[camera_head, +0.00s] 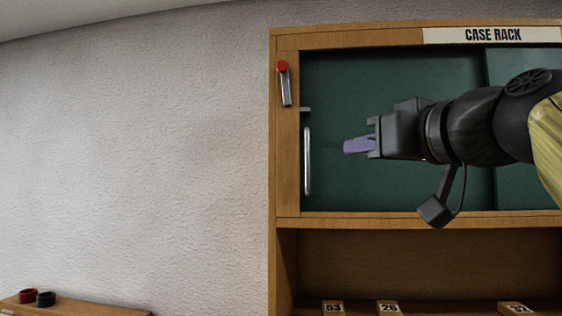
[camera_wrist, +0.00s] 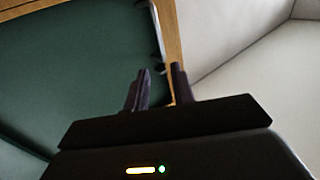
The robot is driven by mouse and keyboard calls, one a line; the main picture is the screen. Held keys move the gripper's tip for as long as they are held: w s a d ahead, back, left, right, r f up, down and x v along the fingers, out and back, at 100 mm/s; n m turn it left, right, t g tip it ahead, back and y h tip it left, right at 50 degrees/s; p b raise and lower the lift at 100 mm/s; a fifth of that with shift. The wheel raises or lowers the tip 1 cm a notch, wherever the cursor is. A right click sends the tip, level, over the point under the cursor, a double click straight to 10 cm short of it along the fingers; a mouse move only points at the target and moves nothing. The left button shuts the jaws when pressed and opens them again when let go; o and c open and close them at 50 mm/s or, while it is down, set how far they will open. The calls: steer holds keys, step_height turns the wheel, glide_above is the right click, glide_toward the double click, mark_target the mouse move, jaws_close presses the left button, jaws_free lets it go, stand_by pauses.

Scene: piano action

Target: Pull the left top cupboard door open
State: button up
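The left top cupboard door (camera_head: 400,75) is a dark green panel in a wooden frame, and it looks closed. A vertical silver bar handle (camera_head: 307,160) is on its left edge. A metal lever with a red knob (camera_head: 285,82) is on the frame, up and left of the handle. My gripper (camera_head: 347,146) points left in front of the door, right of the handle and apart from it in the picture. In the wrist view, my gripper (camera_wrist: 161,68) shows a gap between its fingers with nothing in it. The green door (camera_wrist: 75,70) and part of the handle (camera_wrist: 157,32) lie beyond.
Another green panel (camera_head: 520,62) is at the right, under the "CASE RACK" sign (camera_head: 493,35). An open shelf below holds numbered blocks (camera_head: 333,307). A low wooden surface (camera_head: 75,308) with a red and a dark round item is at lower left. The wall left is bare.

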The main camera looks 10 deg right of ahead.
mark_target(309, 158)
steer(key=shift+w, duration=0.15)
steer(key=p+x, duration=0.7)
steer(key=x, duration=0.9)
steer(key=shift+w, duration=0.15)
steer(key=shift+w+a+f+p, duration=0.15)
steer(key=shift+w+p, duration=0.2)
steer(key=shift+w, duration=0.2)
steer(key=shift+s, duration=0.1)
jaws_close()
